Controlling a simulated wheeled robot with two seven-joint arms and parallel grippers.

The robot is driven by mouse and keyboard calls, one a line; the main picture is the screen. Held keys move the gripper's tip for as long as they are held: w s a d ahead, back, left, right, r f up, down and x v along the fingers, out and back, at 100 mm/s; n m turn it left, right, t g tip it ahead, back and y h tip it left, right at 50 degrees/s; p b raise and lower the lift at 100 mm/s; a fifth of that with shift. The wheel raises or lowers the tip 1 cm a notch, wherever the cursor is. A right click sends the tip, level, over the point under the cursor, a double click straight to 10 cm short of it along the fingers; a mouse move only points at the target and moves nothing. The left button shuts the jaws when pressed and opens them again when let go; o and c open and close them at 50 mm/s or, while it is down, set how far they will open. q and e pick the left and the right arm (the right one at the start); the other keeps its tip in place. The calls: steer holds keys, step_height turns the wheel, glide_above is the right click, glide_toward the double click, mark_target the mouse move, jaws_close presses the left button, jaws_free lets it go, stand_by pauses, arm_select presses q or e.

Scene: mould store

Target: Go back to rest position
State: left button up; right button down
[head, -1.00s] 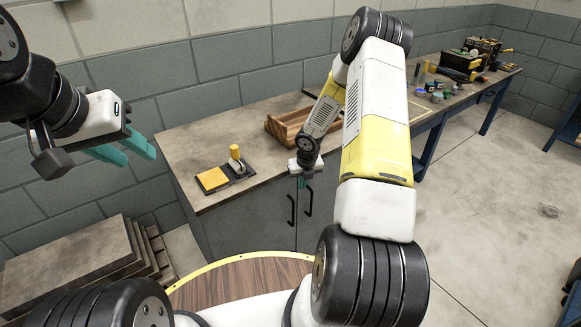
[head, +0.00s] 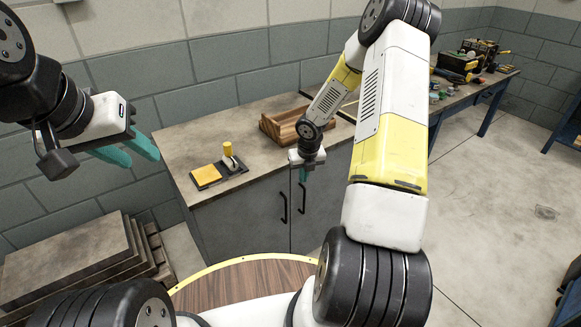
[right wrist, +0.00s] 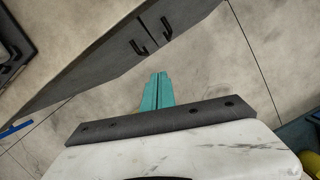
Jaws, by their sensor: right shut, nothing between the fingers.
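My left gripper (head: 131,152) is at the upper left of the head view, in the air to the left of the bench. Its teal fingers are apart with nothing between them. My right gripper (head: 304,174) hangs in front of the bench's cabinet doors in the head view, small and partly seen. In the right wrist view its teal fingers (right wrist: 158,92) lie together with nothing between them, and bare floor and the cabinet front show beyond.
A grey bench (head: 262,134) carries a wooden tray (head: 287,126), a yellow block (head: 206,176) and a small black holder. Stacked slabs (head: 75,262) stand at lower left. A tool-laden workbench is at upper right. Floor (head: 490,200) at right is clear.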

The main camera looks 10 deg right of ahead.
steer(key=s+a+r+m+h, duration=0.1)
steer(key=s+r+m, duration=0.4)
steer(key=r, duration=0.4)
steer(key=s+r+m+t, duration=0.1)
steer(key=s+r+m, duration=0.2)
steer(key=r+m, duration=0.5)
steer(key=s+a+r+m+h, duration=0.1)
steer(key=s+r+m, duration=0.35)
steer(key=r, duration=0.55)
steer(key=s+a+r+m+t+y, duration=0.1)
steer(key=s+a+r+m+y, duration=0.1)
steer(key=s+m, duration=0.5)
steer(key=s+a+r+m+t+y, duration=0.1)
steer(key=s+a+r+m+y, duration=0.1)
steer(key=s+a+r+m, duration=0.3)
steer(key=s+r+m, duration=0.1)
steer(key=s+m, duration=0.2)
steer(key=m, duration=0.2)
steer(key=shift+a+r+m, duration=0.15)
steer(key=shift+r+m, duration=0.15)
steer(key=shift+m, duration=0.05)
steer(key=shift+s, duration=0.1)
